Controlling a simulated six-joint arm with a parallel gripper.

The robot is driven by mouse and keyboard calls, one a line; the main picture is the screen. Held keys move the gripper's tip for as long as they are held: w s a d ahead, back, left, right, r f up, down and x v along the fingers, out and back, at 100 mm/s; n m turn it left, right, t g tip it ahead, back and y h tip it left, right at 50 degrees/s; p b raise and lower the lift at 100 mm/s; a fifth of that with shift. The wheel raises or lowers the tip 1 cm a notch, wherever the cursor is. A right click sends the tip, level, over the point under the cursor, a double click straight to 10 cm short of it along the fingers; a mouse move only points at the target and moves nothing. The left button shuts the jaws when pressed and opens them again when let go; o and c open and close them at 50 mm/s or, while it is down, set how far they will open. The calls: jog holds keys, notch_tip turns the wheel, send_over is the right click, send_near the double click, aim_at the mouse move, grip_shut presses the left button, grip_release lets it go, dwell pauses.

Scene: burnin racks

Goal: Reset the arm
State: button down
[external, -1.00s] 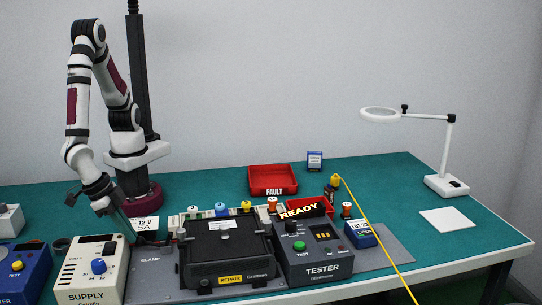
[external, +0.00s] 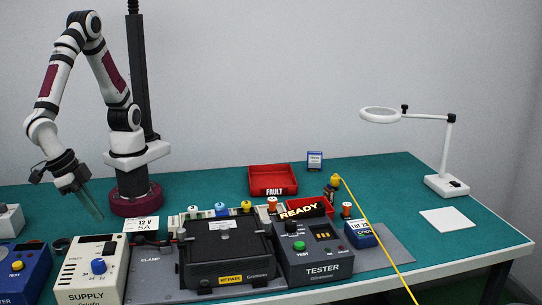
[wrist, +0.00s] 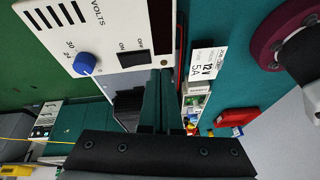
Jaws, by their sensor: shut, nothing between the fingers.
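My gripper (external: 95,212) is shut and empty. It points down and to the right over the green mat, behind the supply box and left of my arm's base. In the wrist view the shut fingers (wrist: 160,100) reach up the middle, in front of the supply box (wrist: 120,30). The supply box (external: 92,268), cream with a blue knob, stands at the front left in the external view. The white "12 V 5A" card (external: 143,224) lies right of the gripper, and it also shows in the wrist view (wrist: 206,64).
A black repair unit (external: 225,255) and a grey tester (external: 315,258) with a "READY" sign stand at the front middle. A red fault tray (external: 272,180) sits behind. A blue tester box (external: 25,275) is at far left. The right of the mat is mostly clear.

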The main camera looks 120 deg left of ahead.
jog(key=shift+s+d+r, duration=0.45)
jog(key=shift+s+d, duration=0.25)
jog(key=shift+d, duration=0.1)
jog(key=w+a+r+m+g, duration=0.1)
jog(key=w+a+r+m, duration=0.2)
jog(key=a, duration=0.7)
jog(key=w+a+r+m+g, duration=0.1)
jog(key=a+r+m, duration=0.3)
jog(key=a, duration=0.6)
jog(key=s+a+r+m+h, duration=0.1)
jog(key=s+a+m, duration=0.4)
jog(key=s+a, duration=0.2)
jog(key=a, duration=0.2)
jog(key=shift+s+a+r+m+g+h, duration=0.3)
jog(key=shift+s+g, duration=0.1)
jog(key=c, duration=1.5)
grip_release()
jog(key=shift+c, duration=0.2)
